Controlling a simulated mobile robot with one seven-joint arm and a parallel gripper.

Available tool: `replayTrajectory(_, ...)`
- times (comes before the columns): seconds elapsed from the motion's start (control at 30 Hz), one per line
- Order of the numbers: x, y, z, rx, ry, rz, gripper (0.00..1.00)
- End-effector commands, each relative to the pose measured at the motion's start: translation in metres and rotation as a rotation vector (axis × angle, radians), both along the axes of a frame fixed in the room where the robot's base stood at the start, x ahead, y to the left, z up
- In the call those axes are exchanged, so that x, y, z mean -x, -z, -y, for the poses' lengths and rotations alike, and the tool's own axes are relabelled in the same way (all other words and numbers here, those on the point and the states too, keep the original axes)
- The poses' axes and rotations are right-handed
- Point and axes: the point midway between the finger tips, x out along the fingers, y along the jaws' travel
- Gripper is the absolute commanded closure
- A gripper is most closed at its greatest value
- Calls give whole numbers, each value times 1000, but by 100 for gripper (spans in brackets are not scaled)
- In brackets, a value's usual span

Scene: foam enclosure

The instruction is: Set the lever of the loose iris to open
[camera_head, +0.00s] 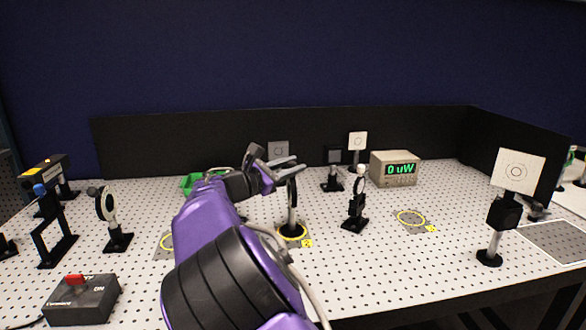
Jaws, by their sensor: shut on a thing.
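A dark post-mounted optic, which looks like the loose iris (292,196), stands upright on a yellow ring marked 2 near the middle of the board. My gripper (290,165) is at the top of this optic and is shut on it. The fingers cover its upper part, so I cannot make out the lever, its setting, or exactly which part is between the fingers.
A small-headed optic (358,199) stands just right, and an empty yellow ring (411,218) lies beyond it. A white target card (517,171) stands at right. A meter (395,168) reads "0 uW". A round mount (107,208) and a red-switch box (82,299) are at left.

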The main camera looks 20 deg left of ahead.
Motion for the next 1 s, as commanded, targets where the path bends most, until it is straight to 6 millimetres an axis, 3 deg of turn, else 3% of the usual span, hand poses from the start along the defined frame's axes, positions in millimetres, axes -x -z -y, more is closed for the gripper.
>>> replayTrajectory(0.57,0,0,-2,-14,-2,21,100)
replayTrajectory(0.6,0,0,-2,-14,-2,21,67)
replayTrajectory(0.73,-1,0,-1,-14,-2,21,44)
replayTrajectory(0.77,-1,0,-1,-14,-2,21,40)
replayTrajectory(1.0,-1,0,-1,-13,-1,21,40)
